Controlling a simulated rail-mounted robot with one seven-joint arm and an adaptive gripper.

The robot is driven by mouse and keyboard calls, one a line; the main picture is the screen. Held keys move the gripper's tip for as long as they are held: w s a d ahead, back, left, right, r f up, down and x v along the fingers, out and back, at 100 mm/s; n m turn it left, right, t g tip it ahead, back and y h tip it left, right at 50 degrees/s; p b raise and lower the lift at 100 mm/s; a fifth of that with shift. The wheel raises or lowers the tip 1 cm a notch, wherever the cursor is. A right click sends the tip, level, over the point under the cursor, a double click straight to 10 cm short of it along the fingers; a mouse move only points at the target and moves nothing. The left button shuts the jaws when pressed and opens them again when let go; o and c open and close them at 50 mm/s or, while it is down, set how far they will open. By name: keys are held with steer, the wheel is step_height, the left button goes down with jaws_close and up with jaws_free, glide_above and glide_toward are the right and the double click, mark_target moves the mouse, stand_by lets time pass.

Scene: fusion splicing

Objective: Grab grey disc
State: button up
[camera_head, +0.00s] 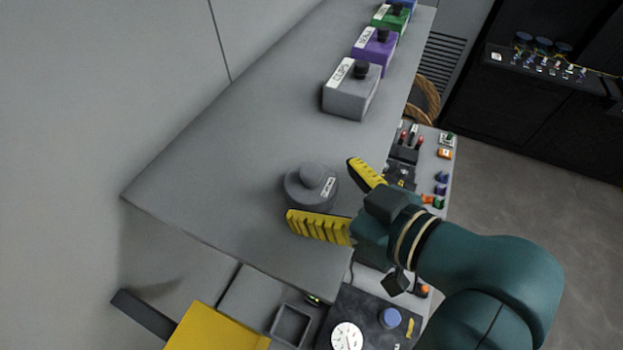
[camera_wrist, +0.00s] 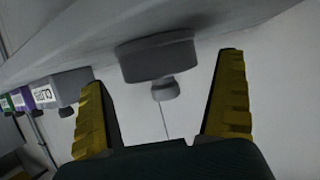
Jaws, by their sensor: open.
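The grey disc (camera_head: 303,190) has a round knob on top and a small white label. It stands on the grey shelf (camera_head: 230,150) near its front corner. In the wrist view the disc (camera_wrist: 157,58) appears upside down, ahead of the fingers and between their lines. My gripper (camera_head: 327,197) is open, with two yellow ribbed fingers spread on either side of the disc's right edge in the head view. In the wrist view the gripper (camera_wrist: 163,85) shows nothing held between its fingers. I cannot tell whether a finger touches the disc.
A grey box (camera_head: 350,95) with a black knob, a purple box (camera_head: 374,48) and a green box (camera_head: 391,18) stand in a row farther along the shelf. A lower bench with small devices (camera_head: 405,150) lies beyond the shelf's right edge. Shelf left of the disc is clear.

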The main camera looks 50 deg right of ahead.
mark_target(318, 188)
steer(key=x, duration=0.3)
steer(key=shift+w, duration=0.2)
steer(key=c, duration=1)
steer(key=shift+c, duration=0.2)
